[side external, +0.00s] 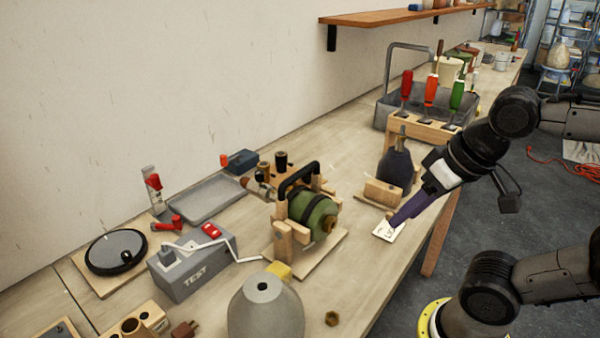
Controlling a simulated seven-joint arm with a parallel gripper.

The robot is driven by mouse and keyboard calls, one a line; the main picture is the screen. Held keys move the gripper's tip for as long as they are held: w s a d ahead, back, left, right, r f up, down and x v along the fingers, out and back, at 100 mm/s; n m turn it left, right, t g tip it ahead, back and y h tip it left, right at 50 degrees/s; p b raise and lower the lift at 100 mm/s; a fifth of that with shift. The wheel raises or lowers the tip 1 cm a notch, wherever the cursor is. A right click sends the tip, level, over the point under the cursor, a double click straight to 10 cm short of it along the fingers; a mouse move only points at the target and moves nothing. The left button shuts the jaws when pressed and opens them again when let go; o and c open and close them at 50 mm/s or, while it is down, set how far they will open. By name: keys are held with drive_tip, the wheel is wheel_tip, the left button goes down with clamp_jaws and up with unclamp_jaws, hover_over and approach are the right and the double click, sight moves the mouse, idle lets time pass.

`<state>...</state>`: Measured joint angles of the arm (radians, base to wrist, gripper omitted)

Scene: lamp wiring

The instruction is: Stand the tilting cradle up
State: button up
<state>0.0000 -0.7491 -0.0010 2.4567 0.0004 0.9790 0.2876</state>
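The tilting cradle (282,240) is a wooden frame on a flat wooden board near the middle of the bench. A rounded green body (322,211) with dark bands lies in it on its side, its brown-tipped end towards the lower right. A black handle (297,178) arches over the upper part of the cradle. My gripper (396,221) comes in from the right with long purple fingers pointing down-left. It is to the right of the cradle and apart from it, close above a white card. The fingers overlap in this view, so their opening is hidden.
A dark bottle-shaped thing (396,168) in a wooden holder stands just behind my gripper. A grey TEST box (190,274) with a crank and a grey cone shade (265,312) stand in front of the cradle. A rack of screwdrivers (425,128) stands at the back.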

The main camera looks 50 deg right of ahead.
drive_tip(key=w+r+m, duration=0.5)
drive_tip(key=r+m, duration=0.2)
drive_tip(key=r, duration=0.2)
wheel_tip(320, 180, up, 4)
drive_tip(key=r+m+g, duration=0.1)
drive_tip(key=m+g, duration=0.2)
drive_tip(key=m, duration=0.5)
hover_over(302, 170)
drive_tip(key=s, duration=0.3)
drive_tip(key=w+f, duration=0.1)
drive_tip(key=f, duration=0.8)
drive_tip(key=w+f, duration=0.1)
drive_tip(key=f, duration=0.4)
drive_tip(key=shift+w+f, duration=0.15)
drive_tip(key=shift+w, duration=0.15)
clamp_jaws()
